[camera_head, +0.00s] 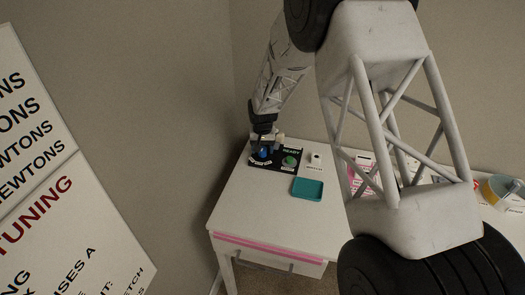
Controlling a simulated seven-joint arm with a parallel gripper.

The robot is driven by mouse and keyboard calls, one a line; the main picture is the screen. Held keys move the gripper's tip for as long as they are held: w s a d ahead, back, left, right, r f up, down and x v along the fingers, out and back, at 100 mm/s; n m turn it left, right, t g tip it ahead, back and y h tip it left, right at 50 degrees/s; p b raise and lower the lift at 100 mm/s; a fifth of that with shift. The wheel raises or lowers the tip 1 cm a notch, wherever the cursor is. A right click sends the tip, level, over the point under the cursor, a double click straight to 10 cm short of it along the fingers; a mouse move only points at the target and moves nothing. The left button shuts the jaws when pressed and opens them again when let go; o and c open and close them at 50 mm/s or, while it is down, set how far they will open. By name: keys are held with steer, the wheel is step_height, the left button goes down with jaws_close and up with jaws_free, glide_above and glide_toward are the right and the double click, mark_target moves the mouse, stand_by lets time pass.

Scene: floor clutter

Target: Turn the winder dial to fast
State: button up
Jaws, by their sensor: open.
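A black panel (278,166) lies on the far left part of a white table. It carries a small blue round part (264,153) on its left and a green round part (290,161) on its right. A label reading "READY" is above the green part. Which of these is the winder dial, and any "fast" mark, is too small to tell. My gripper (265,144) is open, just above and around the blue part. Whether its fingers touch it cannot be told. The gripper partly hides the panel's back left corner.
A teal tray (307,188) lies in front of the panel, and a small white box (314,158) stands to its right. A tape roll (501,191) is at far right. A sign board (60,190) fills the left. My arm hides the table's middle.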

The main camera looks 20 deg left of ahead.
steer(key=shift+f, duration=0.6)
steer(key=shift+c, duration=0.2)
steer(key=c, duration=0.9)
steer(key=shift+a+m, duration=0.1)
steer(key=shift+m, duration=2.6)
steer(key=o, duration=0.9)
steer(key=shift+o, duration=0.2)
